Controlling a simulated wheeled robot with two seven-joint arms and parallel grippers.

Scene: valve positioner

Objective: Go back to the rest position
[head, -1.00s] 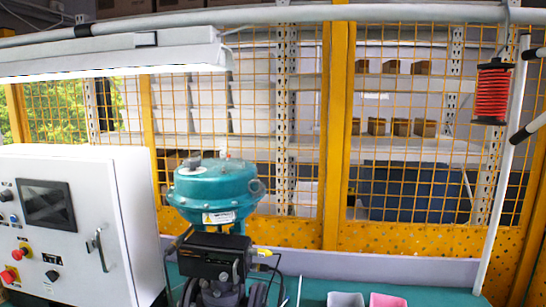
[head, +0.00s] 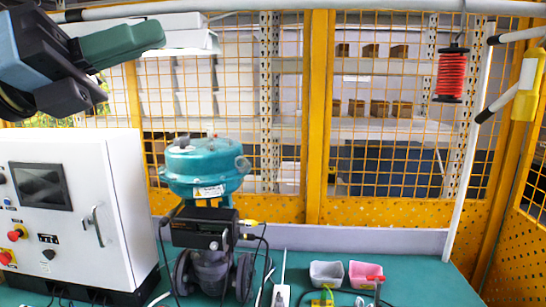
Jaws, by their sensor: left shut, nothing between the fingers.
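My left gripper (head: 122,44) is at the top left of the head view, raised above the white control cabinet (head: 84,190). Its dark green fingers are together with nothing between them, and it is apart from everything around it. My right gripper does not show. The valve (head: 210,170) with its teal actuator and black positioner (head: 204,229) stands upright on the green bench, and no gripper touches it.
A grey bin (head: 326,272) and a pink bin (head: 366,275) stand at the bench's front middle. The green bench top (head: 420,285) is clear at the right. Yellow mesh fencing (head: 400,130) closes the back. A red cord reel (head: 450,75) hangs at the right.

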